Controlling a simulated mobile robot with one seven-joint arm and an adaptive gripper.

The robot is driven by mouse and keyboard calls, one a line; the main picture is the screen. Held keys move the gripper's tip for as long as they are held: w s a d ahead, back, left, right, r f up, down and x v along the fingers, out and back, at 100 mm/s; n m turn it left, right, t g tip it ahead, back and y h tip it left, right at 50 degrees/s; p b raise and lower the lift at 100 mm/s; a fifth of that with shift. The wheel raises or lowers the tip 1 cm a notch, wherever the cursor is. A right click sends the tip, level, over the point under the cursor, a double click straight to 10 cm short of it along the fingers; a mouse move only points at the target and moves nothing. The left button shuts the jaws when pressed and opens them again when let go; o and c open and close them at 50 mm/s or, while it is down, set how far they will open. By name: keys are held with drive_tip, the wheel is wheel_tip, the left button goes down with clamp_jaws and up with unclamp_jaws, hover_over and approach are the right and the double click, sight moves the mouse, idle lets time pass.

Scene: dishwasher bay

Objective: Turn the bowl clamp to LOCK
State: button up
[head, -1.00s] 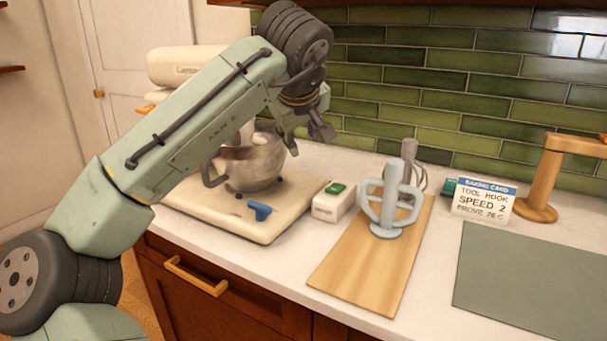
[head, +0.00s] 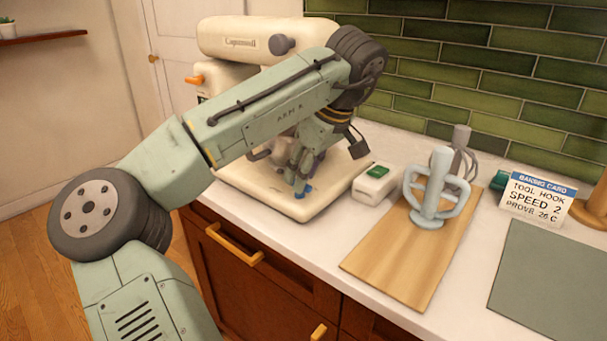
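The stand mixer is cream, with its head (head: 235,40) at the back left. The blue bowl clamp (head: 306,191) shows as a small patch on the front of the cream mixer base (head: 320,205). My gripper (head: 301,184) points down at the clamp, with its fingertips at or just above it. The fingers overlap in this view and hide most of the clamp, so I cannot tell whether they are closed on it. The metal bowl is mostly hidden behind my arm. The clamp's setting and any LOCK mark cannot be read.
A small white box with a green top (head: 377,183) stands right of the mixer base. A pale blue-grey mixing tool (head: 432,200) stands on a wooden board (head: 400,255), with a whisk-like tool (head: 462,150) behind. A card (head: 537,198) reads SPEED 2. A grey-green mat (head: 560,280) lies at right.

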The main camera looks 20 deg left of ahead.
drive_tip(key=shift+w+a+f, duration=0.1)
drive_tip(key=shift+a+f, duration=0.1)
drive_tip(key=shift+f, duration=0.45)
drive_tip(key=shift+c, duration=0.6)
clamp_jaws()
